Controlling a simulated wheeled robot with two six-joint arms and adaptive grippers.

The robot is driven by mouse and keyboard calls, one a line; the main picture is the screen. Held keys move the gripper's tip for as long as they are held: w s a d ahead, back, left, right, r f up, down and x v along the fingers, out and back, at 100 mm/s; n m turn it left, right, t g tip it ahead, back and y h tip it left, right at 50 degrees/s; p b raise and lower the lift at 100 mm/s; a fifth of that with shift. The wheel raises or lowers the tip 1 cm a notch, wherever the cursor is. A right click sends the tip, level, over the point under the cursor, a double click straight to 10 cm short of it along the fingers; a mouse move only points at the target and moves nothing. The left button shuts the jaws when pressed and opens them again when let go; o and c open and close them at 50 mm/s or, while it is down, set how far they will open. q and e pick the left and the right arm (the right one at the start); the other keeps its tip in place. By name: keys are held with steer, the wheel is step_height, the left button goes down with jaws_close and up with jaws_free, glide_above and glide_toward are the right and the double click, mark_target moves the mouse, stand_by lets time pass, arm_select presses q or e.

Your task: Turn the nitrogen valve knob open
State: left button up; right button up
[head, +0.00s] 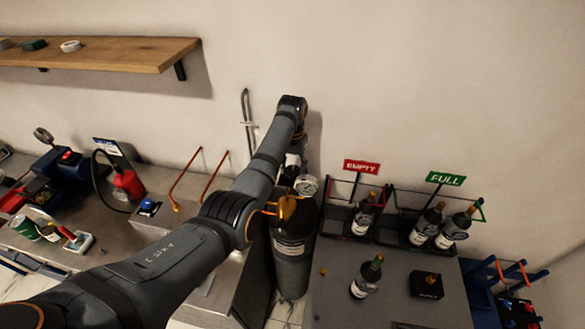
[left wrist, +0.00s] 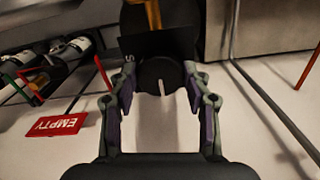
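A dark gas cylinder (head: 292,262) with a pale label stands between the counters. A round gauge (head: 306,185) and a brass fitting (head: 287,207) show at its top. In the left wrist view a round black knob (left wrist: 159,76) with a white pointer mark shows between and just beyond my fingers. My left gripper (left wrist: 160,82) is open, one finger on either side of the knob. I cannot tell whether either finger touches it. In the head view my left arm reaches over the cylinder and hides much of the gripper and the knob. My right gripper is out of view.
Bottle racks with a red EMPTY sign (head: 361,167) and a green FULL sign (head: 445,178) stand right of the cylinder. A loose bottle (head: 366,278) and a black box (head: 426,285) stand in front. A wooden shelf (head: 100,54) hangs above.

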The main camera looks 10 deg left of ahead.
mark_target(292, 171)
arm_select(q)
steer(key=o, duration=0.4)
step_height(292, 171, up, 12)
steer(key=shift+r, duration=0.1)
stand_by(0.3)
stand_by(0.3)
